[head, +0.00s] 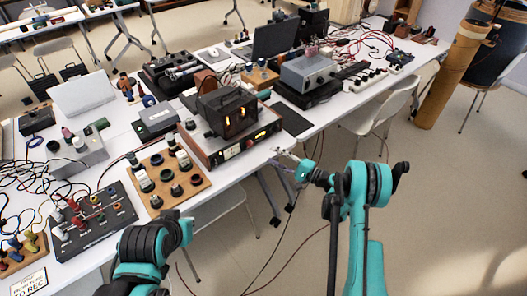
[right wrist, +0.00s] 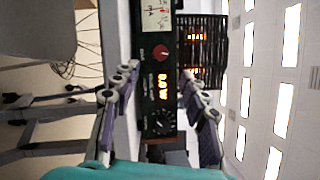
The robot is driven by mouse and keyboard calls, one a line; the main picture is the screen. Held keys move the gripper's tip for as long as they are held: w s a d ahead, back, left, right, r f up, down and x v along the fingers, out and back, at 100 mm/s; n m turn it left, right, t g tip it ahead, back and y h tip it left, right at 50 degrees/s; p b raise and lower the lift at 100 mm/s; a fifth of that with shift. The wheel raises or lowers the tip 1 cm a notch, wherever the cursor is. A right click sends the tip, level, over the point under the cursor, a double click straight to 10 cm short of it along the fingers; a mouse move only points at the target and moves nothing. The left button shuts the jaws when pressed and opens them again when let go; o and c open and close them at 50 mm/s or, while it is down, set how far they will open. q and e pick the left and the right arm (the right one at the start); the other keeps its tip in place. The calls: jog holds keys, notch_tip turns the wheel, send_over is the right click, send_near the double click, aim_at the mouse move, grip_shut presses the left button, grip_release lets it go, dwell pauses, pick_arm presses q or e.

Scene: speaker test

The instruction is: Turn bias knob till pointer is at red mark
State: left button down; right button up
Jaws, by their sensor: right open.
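The tube amplifier (head: 230,140) stands at the table's front edge, with glowing tubes in a dark cage on top. Its dark front panel (right wrist: 149,100) appears sideways in the right wrist view. It carries a red knob (right wrist: 160,53), a lit orange display (right wrist: 163,86), a black knob (right wrist: 160,124) and a white meter (right wrist: 155,18). The lettering is too small to tell which knob is bias, and no red mark can be made out. My right gripper (head: 279,157) is open in front of the panel; its fingers (right wrist: 158,88) flank the panel's image, empty.
A wooden board with several knobs (head: 168,180) lies left of the amplifier. A black panel with jacks (head: 92,220) lies further left. A grey device (head: 310,70) and a black mat (head: 291,118) are to the right. The floor in front of the table is mostly clear.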

jog(key=shift+v, duration=1.65)
jog(key=shift+a+r, duration=0.1)
jog(key=s+a+r+n+g+h, duration=0.1)
jog(key=s+r+n+g+h, duration=0.1)
jog(key=s+r+h, duration=0.4)
jog(key=s+a+r+n+g+h, duration=0.1)
jog(key=s+a+r+n+h, duration=0.15)
jog(key=r, duration=0.55)
jog(key=s+d+n+h, duration=0.2)
jog(key=s+d+h, duration=0.2)
jog(key=s, duration=0.8)
jog(key=s+d+n+h, duration=0.2)
jog(key=s+d, duration=0.4)
jog(key=s, duration=0.6)
jog(key=shift+s+d+r+h, duration=0.25)
jog(key=shift+d+r+h, duration=0.1)
jog(key=shift+h, duration=0.5)
jog(key=shift+a+n, duration=0.1)
jog(key=shift+n, duration=0.15)
